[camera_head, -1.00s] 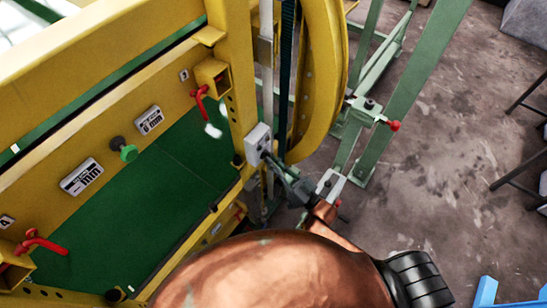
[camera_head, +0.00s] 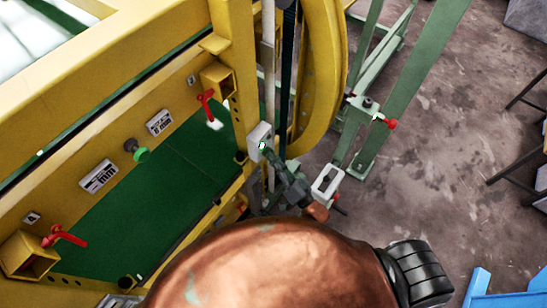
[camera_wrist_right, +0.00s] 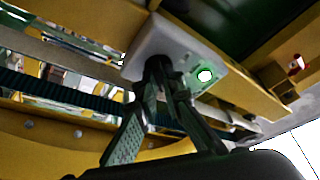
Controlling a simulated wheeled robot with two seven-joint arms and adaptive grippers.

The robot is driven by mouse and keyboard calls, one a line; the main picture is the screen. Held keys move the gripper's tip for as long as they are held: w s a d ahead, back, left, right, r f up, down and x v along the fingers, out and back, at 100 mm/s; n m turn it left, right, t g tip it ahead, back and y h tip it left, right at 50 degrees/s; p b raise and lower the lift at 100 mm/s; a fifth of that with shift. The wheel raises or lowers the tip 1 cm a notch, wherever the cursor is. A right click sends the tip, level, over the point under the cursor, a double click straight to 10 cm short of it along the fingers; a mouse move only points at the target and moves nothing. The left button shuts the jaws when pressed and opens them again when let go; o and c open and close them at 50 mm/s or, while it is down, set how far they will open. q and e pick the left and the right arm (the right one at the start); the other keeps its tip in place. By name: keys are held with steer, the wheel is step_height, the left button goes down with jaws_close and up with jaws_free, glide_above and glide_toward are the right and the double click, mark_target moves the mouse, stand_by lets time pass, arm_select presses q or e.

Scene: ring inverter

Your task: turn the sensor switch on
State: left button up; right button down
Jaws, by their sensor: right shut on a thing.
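The sensor switch is a light grey box (camera_head: 259,134) on the yellow frame post. A small green light (camera_head: 262,146) glows on its face. In the right wrist view the box (camera_wrist_right: 165,40) is close, and the lit green lamp (camera_wrist_right: 204,75) sits to the right of the fingertips. My right gripper (camera_head: 269,153) is at the front of the box. In the wrist view its fingers (camera_wrist_right: 163,72) are closed on a dark switch knob (camera_wrist_right: 158,64), which they mostly hide. My left gripper is not in view.
A yellow curved guard (camera_head: 325,80) stands right of the switch. Green steel legs (camera_head: 410,80) stand further right, with open floor (camera_head: 440,170) beyond.

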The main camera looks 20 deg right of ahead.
steer(key=shift+f, duration=0.15)
steer(key=c, duration=2.1)
jaws_free()
steer(key=v, duration=1.2)
